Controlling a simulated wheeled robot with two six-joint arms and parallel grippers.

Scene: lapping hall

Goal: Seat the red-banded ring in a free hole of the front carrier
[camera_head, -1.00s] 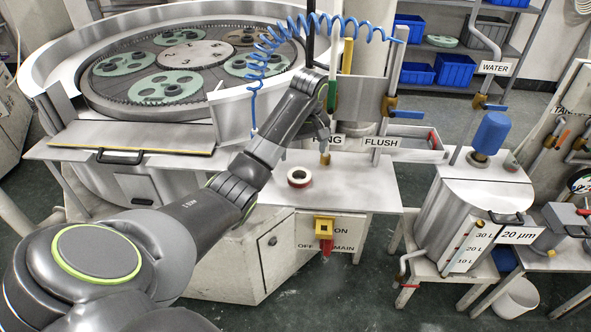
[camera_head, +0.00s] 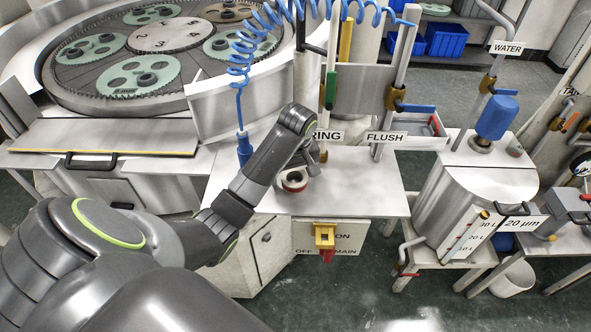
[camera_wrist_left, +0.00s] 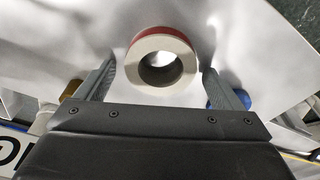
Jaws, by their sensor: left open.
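The red-banded ring (camera_head: 294,181) lies flat on the metal side table below the RING sign, partly hidden by my left wrist. In the left wrist view the ring (camera_wrist_left: 162,40) is white with a red band and an open bore. My left gripper (camera_head: 312,165) is over the table beside the ring; in the wrist view its open fingers (camera_wrist_left: 157,80) are on either side, with the ring just beyond them and not gripped. The round machine holds several green carriers; the front carrier (camera_head: 105,72) has holes, some with dark rings. My right gripper is not in view.
A blue coiled hose (camera_head: 240,62) hangs between the machine and the side table. The side table (camera_head: 365,185) is bare to the right of the ring. A valve post and FLUSH sign (camera_head: 385,137) stand behind. A steel tank (camera_head: 462,205) stands at right.

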